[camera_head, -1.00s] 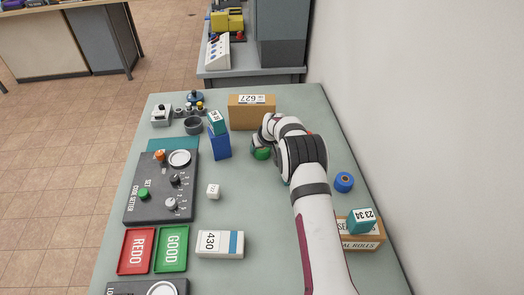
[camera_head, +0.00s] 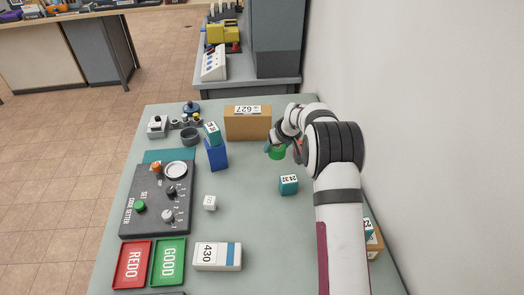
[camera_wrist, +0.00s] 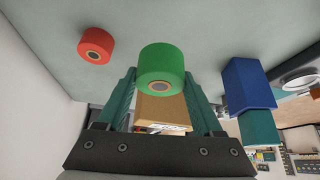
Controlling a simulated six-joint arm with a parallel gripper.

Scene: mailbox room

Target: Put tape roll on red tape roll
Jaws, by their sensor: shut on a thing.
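The tape roll in my gripper is green (camera_head: 278,153). It also shows in the wrist view (camera_wrist: 162,68) between the two teal fingers. My gripper (camera_head: 271,149) is shut on it toward the far right of the table. The fingers also show in the wrist view (camera_wrist: 160,85). The red tape roll (camera_wrist: 96,46) stands apart from the green roll, to its upper left in the wrist view. In the head view the red roll is mostly or wholly hidden behind my arm. I cannot tell how high the green roll is above the table.
A cardboard box (camera_head: 247,127) stands behind the gripper. A blue box with a teal box on top (camera_head: 217,155) stands to the left. A small teal box (camera_head: 289,185) is nearer. My arm partly covers a carton (camera_head: 373,240) by the wall.

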